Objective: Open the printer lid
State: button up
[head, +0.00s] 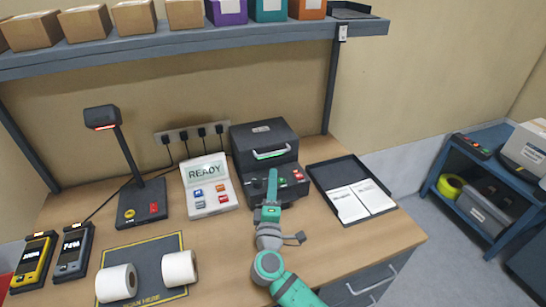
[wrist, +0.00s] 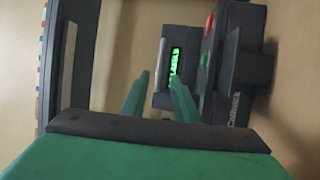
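The printer (head: 262,138) is a dark box at the back of the desk. A pale bar handle (head: 271,154) crosses the front of its lid, which looks shut. Red and green buttons sit on its lower front. My gripper (head: 272,176) is in front of the printer, just below the handle in the head view. In the wrist view, the two green fingers (wrist: 160,82) are apart with nothing between them. Beyond them are a silver bar (wrist: 161,66), a lit green display (wrist: 176,64) and the dark printer front (wrist: 225,85). Contact with the handle does not show.
A black tray (head: 318,178) with white cards stands right of the printer. A READY panel (head: 208,184) and a scanner on a stand (head: 127,165) are to the left. Two paper rolls (head: 180,268) lie on a mat at the front. A shelf (head: 190,42) with boxes hangs above.

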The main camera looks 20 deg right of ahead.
aim_at(275, 158)
jog(key=x, duration=1)
jog(key=shift+w, duration=0.1)
jog(key=shift+c, duration=0.3)
jog(key=shift+a, duration=0.1)
grip_shut()
jog(key=shift+d+f, duration=0.1)
jog(key=shift+d, duration=0.1)
dwell(0.6)
